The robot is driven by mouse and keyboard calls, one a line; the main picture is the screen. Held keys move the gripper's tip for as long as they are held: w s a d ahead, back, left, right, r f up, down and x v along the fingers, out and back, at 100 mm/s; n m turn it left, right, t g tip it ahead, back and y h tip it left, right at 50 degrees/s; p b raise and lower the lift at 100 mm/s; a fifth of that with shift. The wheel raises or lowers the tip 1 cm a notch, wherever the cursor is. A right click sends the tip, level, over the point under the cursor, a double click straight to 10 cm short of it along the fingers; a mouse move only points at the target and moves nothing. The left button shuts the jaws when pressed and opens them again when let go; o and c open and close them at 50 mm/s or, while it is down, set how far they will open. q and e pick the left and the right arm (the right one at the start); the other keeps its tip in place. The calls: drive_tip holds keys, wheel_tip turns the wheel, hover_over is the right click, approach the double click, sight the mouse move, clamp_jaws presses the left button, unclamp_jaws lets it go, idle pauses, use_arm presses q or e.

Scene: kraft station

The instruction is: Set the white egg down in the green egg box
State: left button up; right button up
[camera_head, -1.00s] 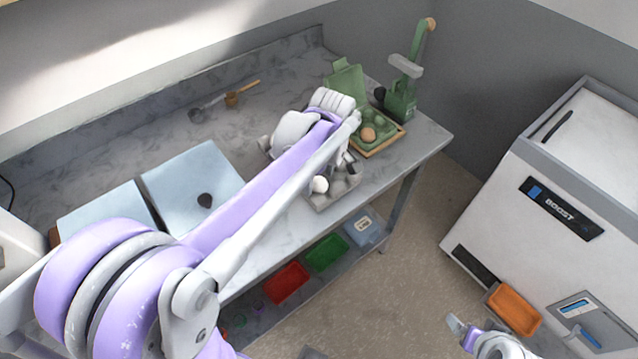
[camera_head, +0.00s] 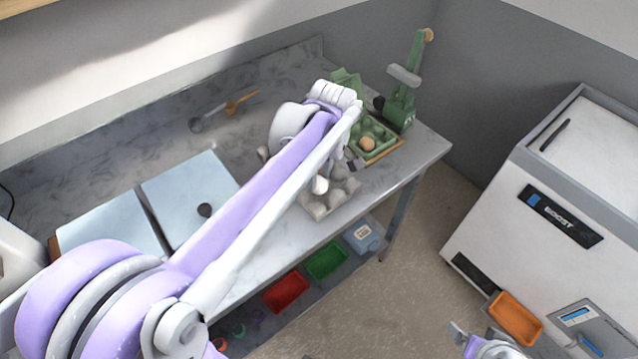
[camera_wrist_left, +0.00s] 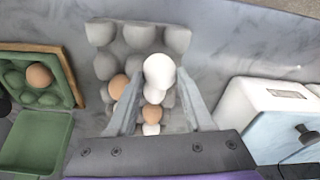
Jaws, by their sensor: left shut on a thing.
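The white egg (camera_wrist_left: 159,70) is between the fingertips of my left gripper (camera_wrist_left: 160,76), which is shut on it. In the wrist view it covers part of the grey egg tray (camera_wrist_left: 103,66); in the head view the white egg (camera_head: 320,186) shows over the tray (camera_head: 345,190), below my left gripper (camera_head: 322,180). The green egg box (camera_wrist_left: 66,85) lies open left of the tray in the wrist view, with one brown egg (camera_wrist_left: 39,75) in a cup and other cups empty. The box (camera_head: 386,146) stands beyond my wrist in the head view. My right gripper (camera_head: 460,334) is low at right, its jaws unclear.
A brown egg (camera_wrist_left: 118,87) and other eggs sit in the grey tray. A green press-like device (camera_head: 402,90) stands behind the egg box. Pale blue panels (camera_head: 190,190) lie on the bench's left. A white BOOST machine (camera_head: 560,200) stands at right.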

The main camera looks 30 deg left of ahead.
use_arm(q)
drive_tip(key=r, duration=0.6)
drive_tip(key=shift+w+r+p, duration=0.25)
drive_tip(key=shift+w+p, duration=0.05)
drive_tip(key=shift+w, duration=0.05)
drive_tip(key=w+f+p, duration=0.2)
drive_tip(key=w+p, duration=0.2)
drive_tip(key=w, duration=2.5)
drive_tip(key=shift+d+f+p, duration=0.25)
drive_tip(key=shift+f+p, duration=0.15)
use_arm(e)
drive_tip(key=w+r+t, duration=0.1)
drive_tip(key=w+r, duration=0.3)
drive_tip(key=r, duration=0.4)
use_arm(q)
drive_tip(key=shift+f, duration=0.1)
drive_tip(key=shift+f+b, duration=0.3)
drive_tip(key=shift+f, duration=1)
use_arm(e)
drive_tip(key=shift+s+f, duration=0.3)
drive_tip(key=shift+f, duration=0.05)
use_arm(q)
drive_tip(key=shift+f+b, duration=0.45)
drive_tip(key=shift+f, duration=1.95)
use_arm(e)
drive_tip(key=shift+s+f, duration=0.45)
drive_tip(key=shift+f, duration=0.3)
